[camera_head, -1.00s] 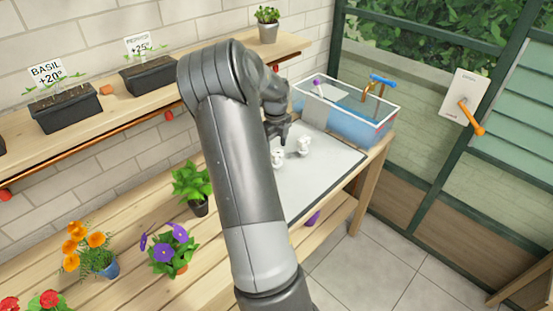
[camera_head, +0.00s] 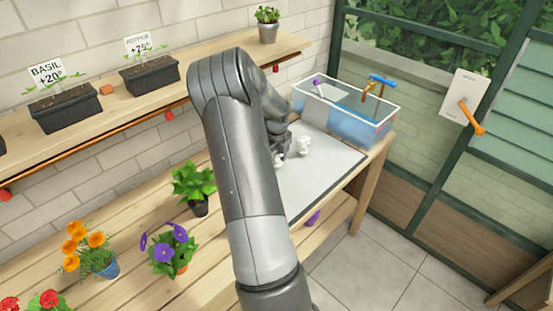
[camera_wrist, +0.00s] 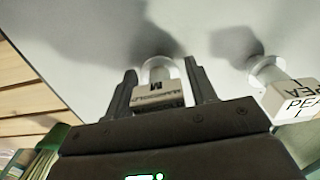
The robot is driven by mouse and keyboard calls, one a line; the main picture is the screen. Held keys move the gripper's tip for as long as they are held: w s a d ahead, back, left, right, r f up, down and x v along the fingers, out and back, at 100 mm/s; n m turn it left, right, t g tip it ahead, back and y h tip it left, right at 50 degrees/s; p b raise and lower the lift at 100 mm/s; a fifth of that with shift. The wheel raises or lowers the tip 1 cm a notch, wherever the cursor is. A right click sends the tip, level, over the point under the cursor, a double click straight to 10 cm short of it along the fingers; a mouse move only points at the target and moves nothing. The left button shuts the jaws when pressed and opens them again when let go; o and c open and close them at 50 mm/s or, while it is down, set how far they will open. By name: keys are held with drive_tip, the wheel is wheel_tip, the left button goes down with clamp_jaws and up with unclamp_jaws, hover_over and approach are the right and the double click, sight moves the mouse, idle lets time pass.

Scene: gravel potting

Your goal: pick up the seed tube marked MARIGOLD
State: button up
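In the wrist view, the seed tube marked MARIGOLD (camera_wrist: 157,98) is a clear tube with a pale block-shaped label, standing on the white mat. My gripper (camera_wrist: 163,80) is open, with one finger on each side of this tube. I cannot tell whether either finger touches it. A similar tube marked PEA (camera_wrist: 293,98) stands to the right, outside the fingers. In the head view, my arm hides most of the gripper and much of the nearer tube. One white tube (camera_head: 303,145) shows just right of the wrist.
The white mat (camera_head: 325,170) is bare on its right side. A clear water tank (camera_head: 362,125) stands behind it. Potted flowers, including a purple one (camera_head: 170,248), stand on the bench at left. A shelf (camera_head: 215,78) with planters runs along the wall.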

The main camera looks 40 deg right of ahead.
drive_tip(key=c, duration=0.7)
drive_tip(key=shift+c, duration=0.4)
